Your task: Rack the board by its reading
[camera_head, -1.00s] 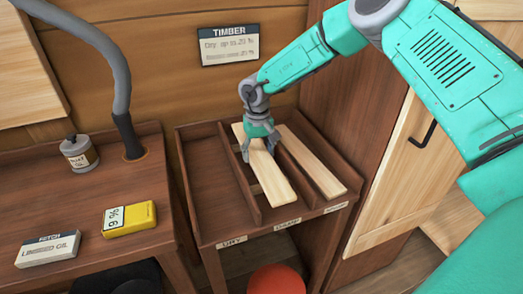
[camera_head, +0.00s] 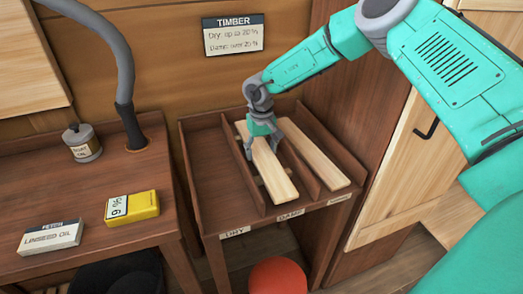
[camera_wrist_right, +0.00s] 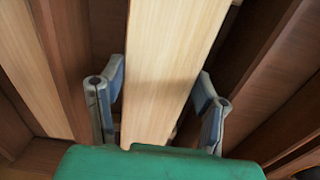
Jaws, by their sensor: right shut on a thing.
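My right gripper (camera_head: 264,148) is shut on a pale board (camera_head: 272,172), with a finger down each long side. The board lies lengthwise along the middle bay of the brown rack (camera_head: 208,172), labelled DAMP (camera_head: 290,216). I cannot tell whether it rests on the bay floor. It also shows between the fingers in the right wrist view (camera_wrist_right: 165,70). A second pale board (camera_head: 318,157) lies in the right bay, its label too small to read. The left bay, labelled DRY (camera_head: 235,232), is empty. My left gripper is not in view.
A linseed oil box (camera_head: 50,238) and a small can (camera_head: 82,143) stand on the left bench (camera_head: 100,180). An orange-red round thing (camera_head: 277,276) is below the rack's front.

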